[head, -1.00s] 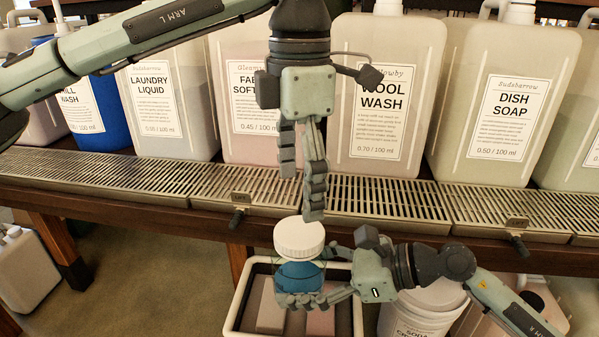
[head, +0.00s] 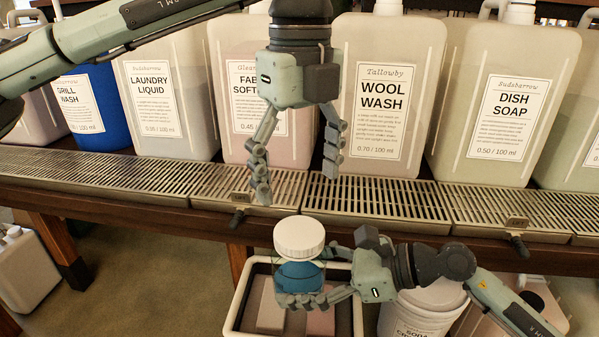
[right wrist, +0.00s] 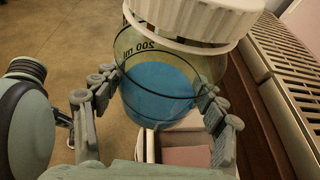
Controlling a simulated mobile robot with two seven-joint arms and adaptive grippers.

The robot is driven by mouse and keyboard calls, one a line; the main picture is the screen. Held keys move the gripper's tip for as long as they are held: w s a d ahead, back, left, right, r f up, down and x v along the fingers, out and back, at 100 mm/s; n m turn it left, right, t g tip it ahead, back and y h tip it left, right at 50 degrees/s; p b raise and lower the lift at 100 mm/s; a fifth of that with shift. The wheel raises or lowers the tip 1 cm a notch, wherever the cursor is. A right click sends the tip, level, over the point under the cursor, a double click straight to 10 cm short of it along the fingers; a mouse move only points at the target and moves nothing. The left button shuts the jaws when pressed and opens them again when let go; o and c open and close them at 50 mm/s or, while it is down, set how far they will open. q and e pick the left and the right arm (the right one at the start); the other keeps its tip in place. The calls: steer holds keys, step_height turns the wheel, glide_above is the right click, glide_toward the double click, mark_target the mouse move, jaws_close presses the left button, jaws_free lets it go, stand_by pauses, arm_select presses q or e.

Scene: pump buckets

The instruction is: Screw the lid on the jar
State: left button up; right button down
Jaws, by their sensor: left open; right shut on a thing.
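The clear jar (head: 299,275) with blue liquid is held upright in front of the shelf edge. The white ribbed lid (head: 299,238) sits on top of its mouth; how far it is threaded I cannot tell. My right gripper (head: 305,299) is shut around the jar's lower body from the right. In the right wrist view its fingers lie on both sides of the jar (right wrist: 158,85), below the lid (right wrist: 195,15). My left gripper (head: 297,187) points down above the lid, fingers spread wide and empty, apart from the lid.
A white-rimmed bin (head: 229,322) with several blocks stands below the jar. A metal drip grate (head: 390,203) runs behind it. Large jugs, including Wool Wash (head: 383,180) and Dish Soap (head: 490,170), line the shelf behind my left gripper. A white bucket (head: 410,322) stands lower right.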

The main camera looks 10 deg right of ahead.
mark_target(299, 231)
arm_select(q)
steer(key=shift+f, duration=4)
